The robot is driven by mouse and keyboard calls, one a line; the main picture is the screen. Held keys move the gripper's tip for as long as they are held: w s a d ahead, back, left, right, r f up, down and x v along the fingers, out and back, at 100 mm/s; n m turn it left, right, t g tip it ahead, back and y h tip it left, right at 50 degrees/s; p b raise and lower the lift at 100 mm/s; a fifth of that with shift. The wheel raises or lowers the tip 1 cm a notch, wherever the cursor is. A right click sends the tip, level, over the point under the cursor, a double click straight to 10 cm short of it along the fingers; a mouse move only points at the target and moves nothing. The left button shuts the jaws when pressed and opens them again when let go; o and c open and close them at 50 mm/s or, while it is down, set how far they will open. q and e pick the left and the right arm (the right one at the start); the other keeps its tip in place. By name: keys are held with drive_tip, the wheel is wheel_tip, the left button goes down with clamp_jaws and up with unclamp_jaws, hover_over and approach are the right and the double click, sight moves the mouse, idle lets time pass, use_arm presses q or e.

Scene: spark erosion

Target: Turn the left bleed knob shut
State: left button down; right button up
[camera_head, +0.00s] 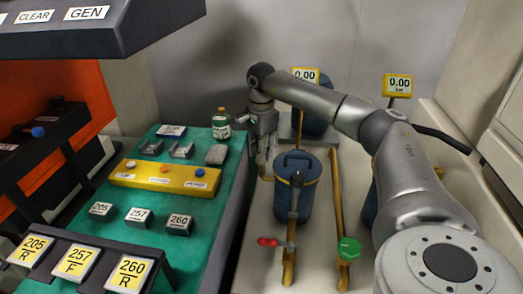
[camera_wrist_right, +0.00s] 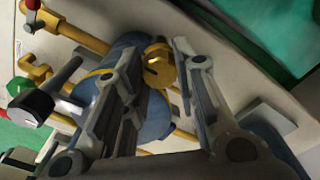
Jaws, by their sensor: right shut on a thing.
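My right gripper (camera_head: 263,152) reaches down at the left side of the near blue canister (camera_head: 298,190) in the head view. In the right wrist view, its two fingers (camera_wrist_right: 157,50) stand on either side of a small brass knob (camera_wrist_right: 158,70), which I take as the left bleed knob. The gripper is shut on it. The knob is round with a notch in its face and sits beside the blue canister (camera_wrist_right: 150,118). In the head view the gripper hides the knob. My left gripper is in neither view.
Brass pipes carry a red valve handle (camera_head: 267,241) and a green knob (camera_head: 349,248). Gauges reading 0.00 (camera_head: 306,75) and (camera_head: 398,85) stand behind. A green mat (camera_head: 205,220) at left bears a yellow button box (camera_head: 165,176), small blocks and a bottle (camera_head: 221,125).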

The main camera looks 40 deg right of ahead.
drive_tip(key=shift+r, duration=0.1)
drive_tip(key=m+p, duration=0.2)
drive_tip(key=m, duration=0.1)
drive_tip(key=shift+m, duration=0.4)
drive_tip(key=m+p, duration=0.2)
drive_tip(key=m, duration=0.2)
drive_tip(key=shift+m, duration=0.3)
drive_tip(key=m+p, duration=0.1)
drive_tip(key=m, duration=0.3)
drive_tip(key=shift+p, duration=0.4)
drive_tip(key=m+p, duration=0.1)
drive_tip(key=m, duration=0.4)
drive_tip(key=o, duration=1.1)
drive_tip(key=shift+c, duration=0.2)
